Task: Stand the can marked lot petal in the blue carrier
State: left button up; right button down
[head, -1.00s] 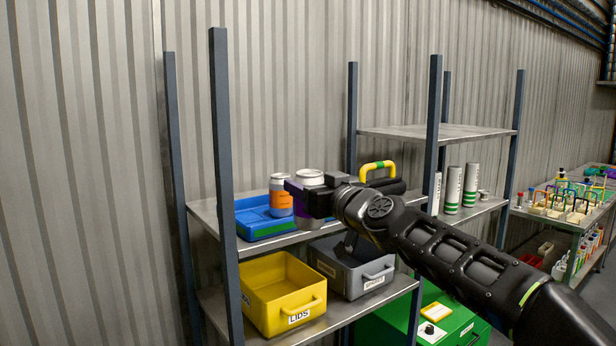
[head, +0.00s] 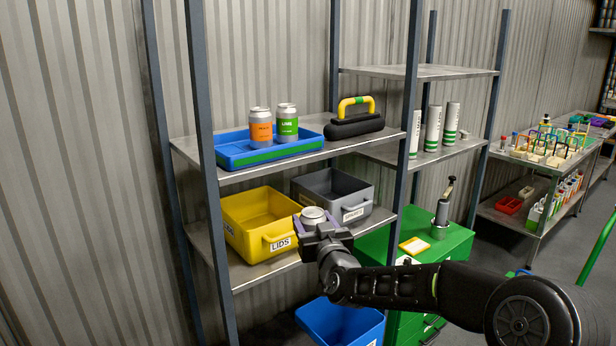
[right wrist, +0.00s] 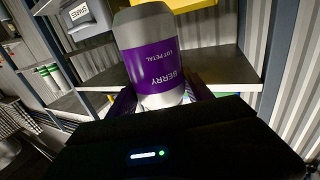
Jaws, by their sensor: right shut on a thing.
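The can with the purple "BERRY LOT PETAL" label (right wrist: 155,60) is held in my right gripper (head: 314,222). In the head view only its silver top (head: 313,213) shows clearly between the purple-edged fingers. The gripper is in front of the lower shelf, lower than the blue carrier and to its right. The blue carrier (head: 229,150), a shallow tray with a green front strip, sits on the upper shelf. An orange-labelled can (head: 261,129) and a green LIME can (head: 287,121) stand upright in its rear part. Its left part looks bare. My left gripper is out of view.
A black tool with a yellow handle (head: 356,106) lies right of the carrier. A yellow LIDS bin (head: 245,239) and a grey bin (head: 347,204) are on the lower shelf. Dark rack posts (head: 204,150) stand in front. A blue bin (head: 318,325) is below.

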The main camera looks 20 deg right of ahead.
jog(key=s+a+f+b, duration=0.1)
jog(key=s+f, duration=0.5)
jog(key=f, duration=0.4)
jog(key=s+a+f, duration=0.2)
jog(key=s+f, duration=0.5)
jog(key=f, duration=0.3)
jog(key=shift+f+b, duration=0.25)
jog(key=shift+b, duration=0.1)
jog(key=shift+w+d, duration=0.15)
